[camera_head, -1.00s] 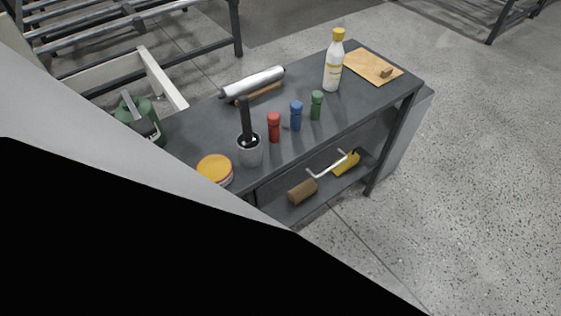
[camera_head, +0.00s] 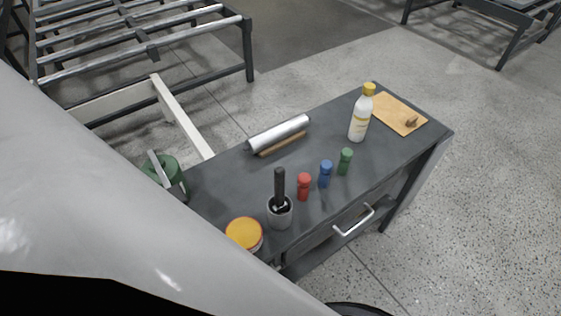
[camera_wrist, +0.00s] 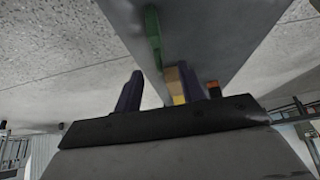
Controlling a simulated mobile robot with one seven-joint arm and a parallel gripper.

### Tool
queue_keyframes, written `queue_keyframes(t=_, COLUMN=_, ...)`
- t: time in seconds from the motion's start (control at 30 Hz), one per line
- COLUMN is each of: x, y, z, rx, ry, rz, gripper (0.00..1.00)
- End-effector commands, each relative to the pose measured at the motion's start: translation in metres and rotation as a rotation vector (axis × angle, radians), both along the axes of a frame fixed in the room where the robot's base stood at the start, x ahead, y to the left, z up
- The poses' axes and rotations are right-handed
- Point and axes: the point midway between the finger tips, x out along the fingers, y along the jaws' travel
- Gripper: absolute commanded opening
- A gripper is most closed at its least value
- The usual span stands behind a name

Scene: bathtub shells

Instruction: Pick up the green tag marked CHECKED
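I cannot make out a green tag or any CHECKED lettering. In the head view a small green upright item (camera_head: 345,161) stands on the dark table (camera_head: 225,187), right of a blue one (camera_head: 325,173) and a red one (camera_head: 303,186). In the wrist view a green piece (camera_wrist: 153,35) shows against a grey surface; I cannot tell whether it is the same item. My gripper (camera_wrist: 160,90) has its two dark fingers apart. A tan block (camera_wrist: 174,80) shows between them, beside the right finger; contact is unclear. The head view does not clearly show my gripper.
A metal roller (camera_head: 279,133), a grey cup (camera_head: 280,213) and an orange-lidded tub (camera_head: 244,233) are also there. Open floor (camera_head: 490,200) lies right.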

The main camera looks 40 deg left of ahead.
Motion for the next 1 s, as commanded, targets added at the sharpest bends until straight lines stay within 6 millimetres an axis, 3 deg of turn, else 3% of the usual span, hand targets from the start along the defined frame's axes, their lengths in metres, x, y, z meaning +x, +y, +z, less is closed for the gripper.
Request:
queue_keyframes(t=0.3, x=0.022, y=-0.007, z=-0.040, rx=0.000, ry=0.000, rz=0.000, gripper=0.40)
queue_keyframes(t=0.6, x=0.023, y=-0.008, z=-0.043, rx=0.000, ry=0.000, rz=0.000, gripper=0.39)
queue_keyframes(t=0.9, x=0.023, y=-0.008, z=-0.043, rx=0.000, ry=0.001, rz=0.000, gripper=0.00)
queue_keyframes(t=1.0, x=0.023, y=-0.008, z=-0.043, rx=0.000, ry=0.000, rz=0.000, gripper=0.00)
